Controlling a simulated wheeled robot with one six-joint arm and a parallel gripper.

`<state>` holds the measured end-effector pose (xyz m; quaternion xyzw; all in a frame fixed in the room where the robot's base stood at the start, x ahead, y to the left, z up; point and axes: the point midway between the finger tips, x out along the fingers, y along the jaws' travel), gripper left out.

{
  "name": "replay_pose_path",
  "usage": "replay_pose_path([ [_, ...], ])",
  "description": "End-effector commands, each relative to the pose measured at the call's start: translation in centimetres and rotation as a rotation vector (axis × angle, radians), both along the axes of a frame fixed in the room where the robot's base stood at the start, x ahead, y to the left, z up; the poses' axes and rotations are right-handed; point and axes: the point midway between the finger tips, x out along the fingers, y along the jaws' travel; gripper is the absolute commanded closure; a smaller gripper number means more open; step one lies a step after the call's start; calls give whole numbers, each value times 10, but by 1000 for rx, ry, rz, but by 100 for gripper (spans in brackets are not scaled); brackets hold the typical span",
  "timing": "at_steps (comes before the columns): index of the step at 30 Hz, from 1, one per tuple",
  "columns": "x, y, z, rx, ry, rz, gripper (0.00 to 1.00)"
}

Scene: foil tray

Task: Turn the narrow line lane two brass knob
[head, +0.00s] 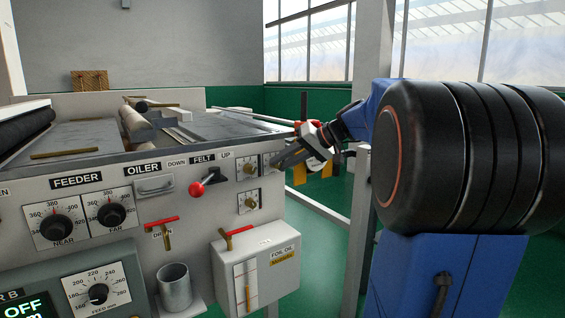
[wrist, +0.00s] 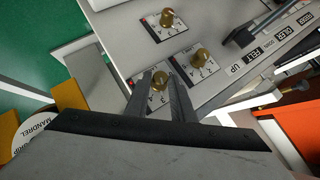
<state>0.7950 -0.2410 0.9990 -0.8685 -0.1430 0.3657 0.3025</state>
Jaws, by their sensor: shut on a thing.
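Three small brass knobs on white dial plates sit on the grey front panel, right of the FELT and UP labels. In the head view one knob (head: 249,170) is at upper left and another (head: 249,203) is below it. The third is mostly hidden by my gripper (head: 277,162). In the wrist view my gripper (wrist: 160,79) has its two fingers on either side of this third brass knob (wrist: 158,82), shut on it. The other two knobs (wrist: 200,57) (wrist: 167,18) stand free. The lane lettering is too small to read.
A red-balled lever (head: 196,189) is on the panel left of the knobs. Below are a red-handled valve (head: 236,233), a foil oil box (head: 262,262) and a metal cup (head: 174,288). A white post (head: 370,130) stands right of the machine.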

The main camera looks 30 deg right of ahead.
Motion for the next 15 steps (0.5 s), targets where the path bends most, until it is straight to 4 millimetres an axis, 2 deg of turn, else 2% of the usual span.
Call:
replay_pose_path([
  [14,0,-1,-1,17,2,0,100],
  [15,0,-1,-1,17,2,0,73],
])
